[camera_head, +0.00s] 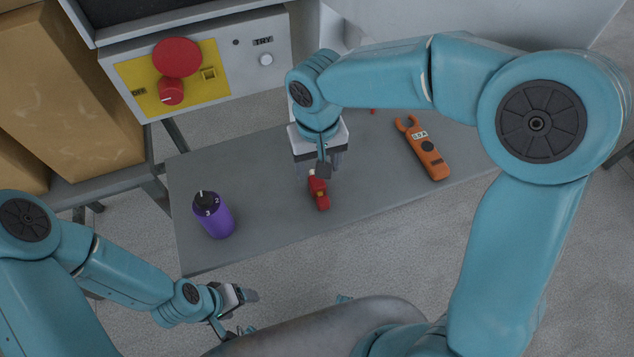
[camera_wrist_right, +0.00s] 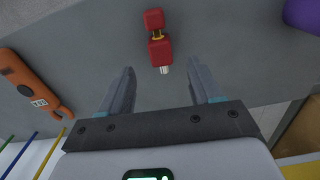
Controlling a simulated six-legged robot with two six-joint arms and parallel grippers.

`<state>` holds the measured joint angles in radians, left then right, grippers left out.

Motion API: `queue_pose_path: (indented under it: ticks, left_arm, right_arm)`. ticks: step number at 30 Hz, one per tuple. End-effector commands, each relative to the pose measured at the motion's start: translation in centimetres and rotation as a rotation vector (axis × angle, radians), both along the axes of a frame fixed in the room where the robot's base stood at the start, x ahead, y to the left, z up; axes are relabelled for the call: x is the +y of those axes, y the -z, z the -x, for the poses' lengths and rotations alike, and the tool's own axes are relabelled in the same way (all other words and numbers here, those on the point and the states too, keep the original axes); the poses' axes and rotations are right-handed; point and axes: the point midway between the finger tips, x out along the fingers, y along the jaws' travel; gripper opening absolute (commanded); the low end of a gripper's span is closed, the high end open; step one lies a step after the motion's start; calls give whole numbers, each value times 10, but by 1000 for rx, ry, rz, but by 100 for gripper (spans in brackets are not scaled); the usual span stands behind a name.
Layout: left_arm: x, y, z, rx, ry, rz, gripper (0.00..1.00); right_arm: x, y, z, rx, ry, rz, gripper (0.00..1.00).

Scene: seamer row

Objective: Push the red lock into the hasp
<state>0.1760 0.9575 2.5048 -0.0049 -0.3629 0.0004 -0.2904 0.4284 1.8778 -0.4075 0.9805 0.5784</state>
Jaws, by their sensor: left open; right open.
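The red lock (camera_head: 319,194) lies on the grey bench, below my right gripper (camera_head: 322,165). In the right wrist view the lock (camera_wrist_right: 159,52) shows two red parts with a brass-coloured piece between them and a pale stub at the near end. It lies just beyond the tips of my open right gripper (camera_wrist_right: 163,82), not held. A small yellow squarish fitting (camera_head: 209,73), possibly the hasp, is on the yellow panel beside a red knob (camera_head: 171,92). My left gripper (camera_head: 247,311) is open and empty, off the bench's near edge.
The control box (camera_head: 265,38) with a big red button (camera_head: 177,56) rises behind. Cardboard boxes (camera_head: 75,80) stand at far left.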

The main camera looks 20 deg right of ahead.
Motion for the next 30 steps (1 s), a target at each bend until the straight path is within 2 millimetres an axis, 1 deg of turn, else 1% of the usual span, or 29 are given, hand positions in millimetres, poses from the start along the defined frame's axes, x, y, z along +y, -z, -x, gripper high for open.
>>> queue_pose_path:
  ticks: [1,4,14,17,21,24,27,30]
  left_arm:
    - [0,0,0,0,0,0,73]
    - [0,0,0,0,0,0,73]
    - [0,0,0,0,0,0,73]
    - [0,-1,0,0,0,0,73]
    - [0,-4,0,0,0,0,73]
    - [0,-3,0,0,0,0,73]
    - [0,-3,0,0,0,0,73]
    - [0,-3,0,0,0,0,73]
  right_arm:
    - [0,6,0,2,0,0,64]
    - [0,12,-1,1,0,-1,64]
    - [0,14,0,0,0,-1,64]
    - [0,24,3,3,0,1,64]
    - [0,46,9,5,-1,0,64]
    - [0,59,8,3,0,0,64]
    - [1,65,8,1,0,-1,64]
    - [1,65,8,0,0,-1,64]
